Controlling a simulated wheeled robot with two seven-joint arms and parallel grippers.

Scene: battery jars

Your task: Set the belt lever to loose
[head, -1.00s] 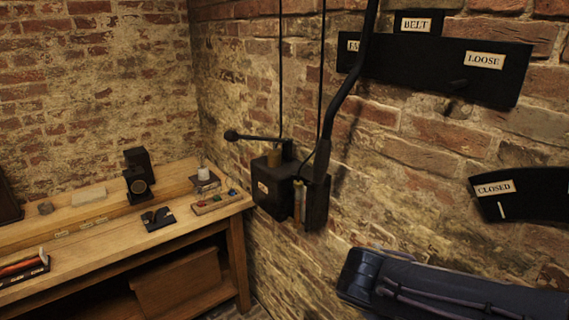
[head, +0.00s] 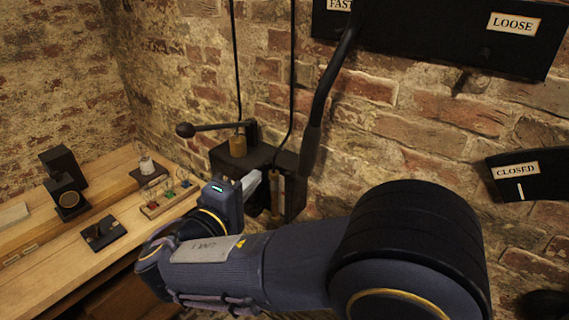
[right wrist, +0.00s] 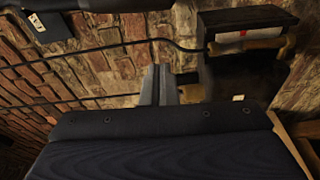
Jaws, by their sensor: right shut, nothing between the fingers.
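The belt lever (head: 325,95) is a long black bent bar with a thicker grip at its lower end. It crosses the dark belt plate (head: 430,30) just right of the "FAST" label (head: 340,4), well left of the "LOOSE" label (head: 513,24). My right gripper (head: 257,180) is shut and empty, left of and below the lever's grip, in front of the black wall box. Its closed fingers also show in the right wrist view (right wrist: 159,85). The lever and gripper look apart in the head view. My left gripper is not in view.
The black wall box (head: 235,160) has a side handle with a ball (head: 186,130) and a wooden-handled piece (head: 275,190). A "CLOSED" plate (head: 530,185) is at right. A wooden bench (head: 75,235) with small items stands left. A peg (head: 470,80) juts below the belt plate.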

